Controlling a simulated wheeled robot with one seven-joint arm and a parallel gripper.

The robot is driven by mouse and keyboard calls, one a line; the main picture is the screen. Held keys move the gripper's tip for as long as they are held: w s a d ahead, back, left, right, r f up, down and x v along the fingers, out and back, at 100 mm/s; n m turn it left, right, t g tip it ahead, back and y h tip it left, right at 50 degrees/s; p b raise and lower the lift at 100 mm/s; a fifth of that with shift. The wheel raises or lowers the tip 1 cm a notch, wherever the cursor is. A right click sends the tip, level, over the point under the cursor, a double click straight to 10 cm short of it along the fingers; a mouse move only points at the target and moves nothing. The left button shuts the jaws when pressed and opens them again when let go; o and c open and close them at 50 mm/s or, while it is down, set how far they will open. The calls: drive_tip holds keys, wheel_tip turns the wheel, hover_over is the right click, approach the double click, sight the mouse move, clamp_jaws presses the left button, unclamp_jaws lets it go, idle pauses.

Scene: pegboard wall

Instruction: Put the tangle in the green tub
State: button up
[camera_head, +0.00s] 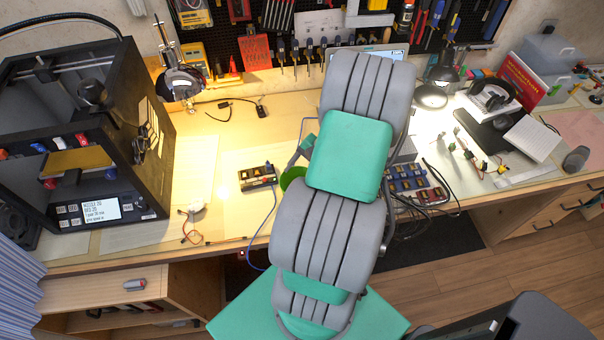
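A bright green curved rim (293,177), perhaps the green tub, shows just left of my arm on the workbench; the arm covers the rest. I cannot tell for sure which thing is the tangle. Loose thin wires with a small pale part (192,213) lie at the bench's front left. A black cable with plugs (238,108) lies at the back. Wires with connectors (468,155) lie to the right.
A black 3D printer (82,130) stands at the left. A small black box with a blue cable (257,177) lies left of the green rim. Tools hang on the pegboard behind.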

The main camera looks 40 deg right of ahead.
drive_tip(key=shift+o, duration=0.6)
wheel_tip(320, 180, up, 7)
drive_tip(key=p, duration=0.5)
